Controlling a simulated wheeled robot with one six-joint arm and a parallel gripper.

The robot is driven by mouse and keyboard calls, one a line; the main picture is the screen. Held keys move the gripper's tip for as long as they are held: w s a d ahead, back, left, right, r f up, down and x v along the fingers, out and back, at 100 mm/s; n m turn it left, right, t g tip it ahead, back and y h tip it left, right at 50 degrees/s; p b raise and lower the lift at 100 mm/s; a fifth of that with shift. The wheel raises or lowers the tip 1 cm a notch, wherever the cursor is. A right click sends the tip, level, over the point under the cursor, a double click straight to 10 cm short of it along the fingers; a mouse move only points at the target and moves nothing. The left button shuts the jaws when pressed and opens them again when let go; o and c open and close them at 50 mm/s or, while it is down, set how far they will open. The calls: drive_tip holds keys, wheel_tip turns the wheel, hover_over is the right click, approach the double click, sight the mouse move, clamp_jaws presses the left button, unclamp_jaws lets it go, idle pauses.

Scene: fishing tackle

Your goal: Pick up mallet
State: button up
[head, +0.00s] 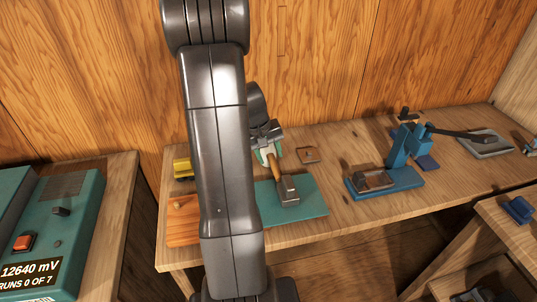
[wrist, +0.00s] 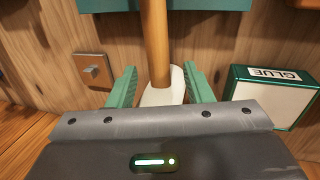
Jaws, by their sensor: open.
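The mallet lies with its blocky grey head (head: 288,191) on a teal mat (head: 314,206), and its wooden handle points back toward my gripper (head: 267,153). In the wrist view the handle (wrist: 155,42) runs down from the top edge to a whitish end (wrist: 164,92). My gripper's teal fingers (wrist: 160,72) are open, one on each side of the handle's lower end, with visible gaps. The mallet's head is outside the wrist view. My arm covers part of the mat in the head view.
A green box marked GLUE (wrist: 272,96) stands close to the right finger. A small brown block with a peg (wrist: 94,70) is at the left. A blue lever press (head: 400,150) stands farther right on the bench (head: 340,228). A yellow item (head: 182,168) is left of my arm.

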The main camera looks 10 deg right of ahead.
sight(271, 158)
drive_tip(key=x, duration=0.3)
drive_tip(key=shift+s+f, duration=0.1)
drive_tip(key=shift+s, duration=0.05)
clamp_jaws()
